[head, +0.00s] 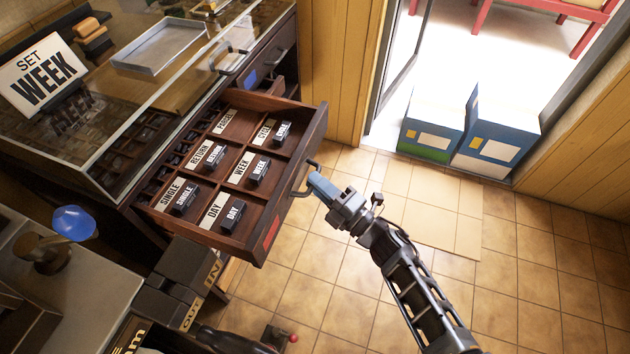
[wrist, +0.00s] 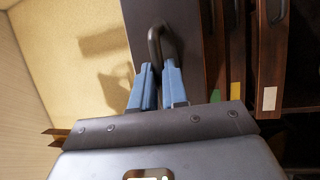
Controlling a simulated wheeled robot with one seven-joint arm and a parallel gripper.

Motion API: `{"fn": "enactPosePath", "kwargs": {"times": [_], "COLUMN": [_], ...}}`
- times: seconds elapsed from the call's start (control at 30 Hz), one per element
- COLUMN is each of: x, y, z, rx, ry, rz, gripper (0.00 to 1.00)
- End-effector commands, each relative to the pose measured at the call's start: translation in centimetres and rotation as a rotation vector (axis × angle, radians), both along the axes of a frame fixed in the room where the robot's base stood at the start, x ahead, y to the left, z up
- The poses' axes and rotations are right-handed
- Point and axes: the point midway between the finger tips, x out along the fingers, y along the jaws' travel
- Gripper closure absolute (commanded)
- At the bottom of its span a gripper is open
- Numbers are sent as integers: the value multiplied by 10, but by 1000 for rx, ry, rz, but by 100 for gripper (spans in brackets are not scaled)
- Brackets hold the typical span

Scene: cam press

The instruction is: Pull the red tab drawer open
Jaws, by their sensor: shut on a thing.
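The dark wooden drawer (head: 312,127) with a red tab (head: 271,235) on its front stands pulled out from the cabinet in the head view. Its compartments hold labelled blocks such as WEEK, DAY and SINGLE. My gripper (head: 314,181) is at the drawer's front, its blue fingers shut on the dark bar handle (head: 311,163). In the wrist view the handle (wrist: 157,36) comes down between my blue fingertips (wrist: 158,72). The red tab does not show in the wrist view.
A glass-topped counter (head: 160,90) with a SET WEEK sign (head: 42,77) stands at the left. Blue-and-white boxes (head: 496,135) stand by the doorway. IN and OUT blocks (head: 185,275) sit below the drawer. The tiled floor right of the drawer is clear around my arm.

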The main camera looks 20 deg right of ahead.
Motion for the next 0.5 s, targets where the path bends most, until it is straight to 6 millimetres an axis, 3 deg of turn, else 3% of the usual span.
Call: {"fn": "enactPosePath", "kwargs": {"times": [0.13,0.17,0.2,0.4,0.5], "x": [0,0,0,0,0], "y": [0,0,0,0,0], "z": [-1,-1,-1,-1,0], "rx": [-1,-1,-1,0,0], "ry": [2,2,2,1,1], "rz": [-1,-1,-1,-1,-1], "gripper": [100,86,82,63,61]}}
